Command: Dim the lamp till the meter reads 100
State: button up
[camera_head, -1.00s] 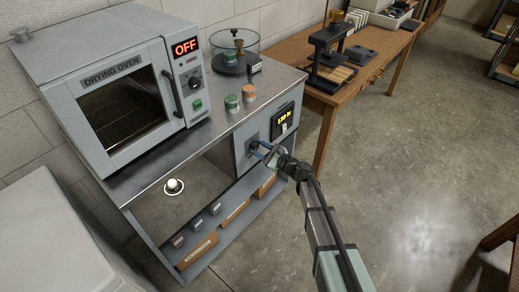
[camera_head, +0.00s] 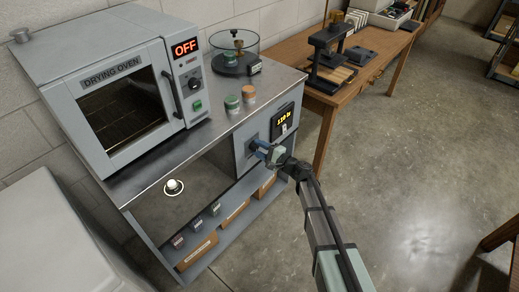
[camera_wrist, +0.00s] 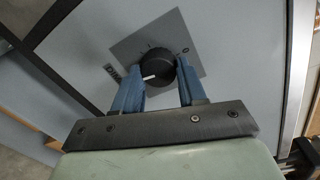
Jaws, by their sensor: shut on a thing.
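My gripper (camera_head: 262,148) is at the grey front panel of the bench. In the wrist view its blue fingers (camera_wrist: 157,90) are closed on opposite sides of a round black knob (camera_wrist: 157,65) with a white pointer line. The knob sits on a darker square plate with small marks. Right of the gripper, on the same panel, is the meter's black display (camera_head: 285,120) with yellow digits; it seems to read about 110 lx, but the digits are small. A bright white dome (camera_head: 172,185) with a pale ring sits in the open bay under the worktop. No separate lamp is clearly visible.
Small boxes (camera_head: 196,224) line the lower shelf. The floor at right is open.

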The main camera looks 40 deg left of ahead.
jog(key=shift+n, duration=0.3)
jog(key=o, duration=1.1)
jog(key=shift+c, duration=0.2)
jog(key=d, duration=1.4)
jog(key=shift+w+r, duration=0.25)
jog(key=shift+r, duration=0.1)
jog(key=shift+a, duration=0.1)
